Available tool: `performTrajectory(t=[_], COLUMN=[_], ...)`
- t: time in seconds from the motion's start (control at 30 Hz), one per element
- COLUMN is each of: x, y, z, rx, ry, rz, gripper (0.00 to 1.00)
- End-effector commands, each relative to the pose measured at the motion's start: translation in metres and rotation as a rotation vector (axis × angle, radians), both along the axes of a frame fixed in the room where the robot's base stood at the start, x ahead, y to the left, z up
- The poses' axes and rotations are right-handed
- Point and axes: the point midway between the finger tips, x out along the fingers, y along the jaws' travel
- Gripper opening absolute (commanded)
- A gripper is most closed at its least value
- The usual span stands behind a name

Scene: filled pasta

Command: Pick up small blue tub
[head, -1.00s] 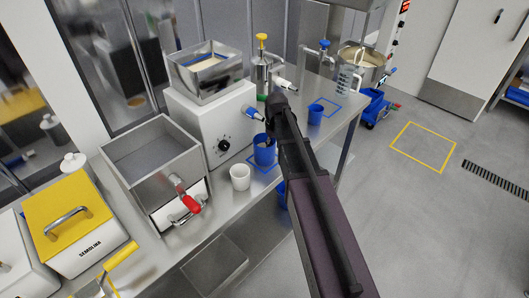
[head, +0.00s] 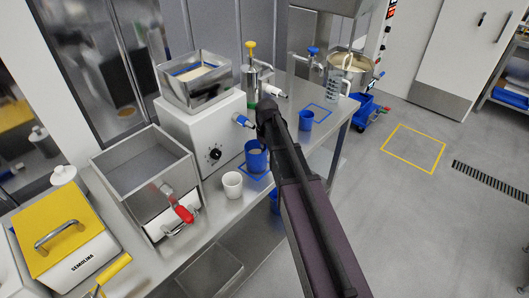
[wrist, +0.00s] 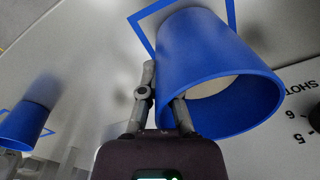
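A small blue tub (head: 256,158) with pale contents stands on the steel bench inside a blue square outline. A second blue tub (head: 306,121) stands farther right by another outline. In the wrist view a blue tub (wrist: 205,60) fills the upper middle, its opening facing my gripper (wrist: 165,100). The fingers are apart, with one beside the tub's outer wall and the other over its opening, at the rim. I cannot tell whether they touch it. Another blue tub (wrist: 22,125) shows at the left edge. In the head view my arm hides most of my gripper (head: 264,122).
A white cup (head: 232,185) stands left of the nearer tub. A white machine (head: 205,130) with a steel hopper is behind it. A clear measuring jug (head: 337,88) and pump bottles stand farther along the bench.

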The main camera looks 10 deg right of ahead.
Motion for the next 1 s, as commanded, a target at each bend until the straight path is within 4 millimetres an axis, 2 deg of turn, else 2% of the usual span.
performTrajectory(t=[0.4,0.5,0.7,1.0], x=[0.0,-0.03,-0.078,-0.135], y=[0.0,0.0,0.001,0.001], z=[0.036,0.033,0.037,0.043], rx=[0.0,0.0,0.0,0.0], ry=[0.0,0.0,0.0,0.0], rz=[0.0,0.0,0.0,0.0], gripper=[0.0,0.0,0.0,0.0])
